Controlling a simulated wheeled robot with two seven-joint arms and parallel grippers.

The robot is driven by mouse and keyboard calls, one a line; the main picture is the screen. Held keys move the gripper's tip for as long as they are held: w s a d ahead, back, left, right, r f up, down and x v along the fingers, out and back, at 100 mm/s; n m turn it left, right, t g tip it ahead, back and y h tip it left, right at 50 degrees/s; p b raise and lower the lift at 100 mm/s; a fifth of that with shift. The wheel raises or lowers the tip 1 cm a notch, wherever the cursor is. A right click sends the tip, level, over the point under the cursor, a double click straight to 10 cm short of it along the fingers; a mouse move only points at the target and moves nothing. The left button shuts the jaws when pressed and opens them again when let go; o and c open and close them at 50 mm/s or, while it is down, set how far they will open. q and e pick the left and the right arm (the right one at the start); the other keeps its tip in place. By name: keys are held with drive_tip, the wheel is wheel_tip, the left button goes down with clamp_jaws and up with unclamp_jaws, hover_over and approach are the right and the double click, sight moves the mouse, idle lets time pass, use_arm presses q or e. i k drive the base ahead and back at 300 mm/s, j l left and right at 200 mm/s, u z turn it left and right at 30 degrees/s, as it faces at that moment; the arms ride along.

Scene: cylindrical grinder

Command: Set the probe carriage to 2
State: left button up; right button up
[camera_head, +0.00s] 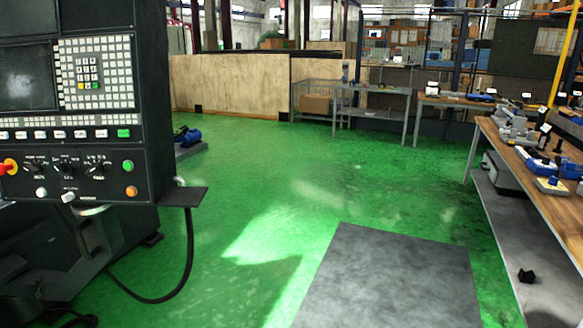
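I cannot make out a probe carriage or a scale marked 2 in the head view. A machine control panel (82,110) stands close on the left, with a dark screen, white keys and several rotary knobs (66,168). The markings around the knobs are too small to read. A wooden-topped workbench (550,194) at the right holds several grey and blue devices (515,122) that I cannot identify for sure. Neither of my grippers shows.
A dark grey mat (388,280) lies on the green floor (270,190), which is open in the middle. A black cable (188,255) hangs below the panel's small shelf (184,197). Metal tables (372,88) and a plywood wall (235,85) stand at the back.

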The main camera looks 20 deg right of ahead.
sight(515, 111)
drive_tip(key=i+l+z, duration=0.65)
drive_tip(key=i, duration=0.15)
drive_tip(key=i+l+z, duration=0.2)
drive_tip(key=i+z, duration=0.5)
drive_tip(key=i, duration=2.05)
drive_tip(key=i+z, duration=0.1)
drive_tip(key=i, duration=0.85)
drive_tip(key=i+j+z, duration=0.1)
drive_tip(key=i, duration=0.85)
drive_tip(key=i+l+z, duration=0.1)
drive_tip(key=i+z, duration=0.15)
drive_tip(key=i, duration=0.35)
drive_tip(key=i+z, duration=0.25)
drive_tip(key=i, duration=0.4)
drive_tip(key=i+j+z, duration=0.25)
drive_tip(key=i, duration=0.7)
